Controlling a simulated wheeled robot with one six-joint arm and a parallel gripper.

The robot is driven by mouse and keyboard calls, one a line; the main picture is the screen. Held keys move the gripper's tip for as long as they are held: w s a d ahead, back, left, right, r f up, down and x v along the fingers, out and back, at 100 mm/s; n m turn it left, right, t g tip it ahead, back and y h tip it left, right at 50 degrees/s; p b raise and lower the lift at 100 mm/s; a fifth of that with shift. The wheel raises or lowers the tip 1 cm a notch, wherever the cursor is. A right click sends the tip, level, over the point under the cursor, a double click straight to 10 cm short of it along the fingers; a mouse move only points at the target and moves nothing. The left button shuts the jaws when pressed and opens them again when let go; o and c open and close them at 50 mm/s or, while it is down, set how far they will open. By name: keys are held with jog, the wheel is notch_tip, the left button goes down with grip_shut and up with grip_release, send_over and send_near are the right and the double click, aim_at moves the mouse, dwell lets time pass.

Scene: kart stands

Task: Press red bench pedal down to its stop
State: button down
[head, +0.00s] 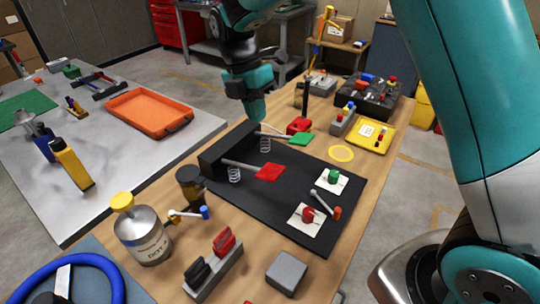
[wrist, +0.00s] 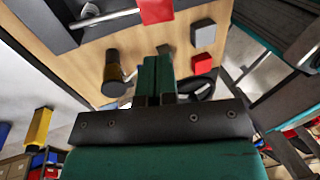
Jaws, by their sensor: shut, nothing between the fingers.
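The red bench pedal (head: 269,172) is a flat red pad on a grey lever over a black board (head: 285,210), with a coil spring under the lever. Its pad stands raised. A similar green pedal (head: 300,139) is behind it. In the wrist view a red pad (wrist: 155,10) on a metal lever shows at the top edge, probably the red pedal. My gripper (head: 256,115) is shut and empty, pointing down above the back left of the board, apart from the red pedal. Its teal fingers (wrist: 160,72) show together in the wrist view.
On the board are white plates with a green knob (head: 333,176) and a red knob (head: 308,214), and a small lever (head: 324,203). A tin (head: 142,235), a grey block (head: 286,272) and a switch box (head: 214,262) stand in front. An orange tray (head: 150,112) is on the left table.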

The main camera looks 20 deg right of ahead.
aim_at(272, 171)
dwell(0.3)
jog(key=p+x, duration=0.3)
jog(key=x, duration=1.1)
jog(key=shift+p, duration=0.35)
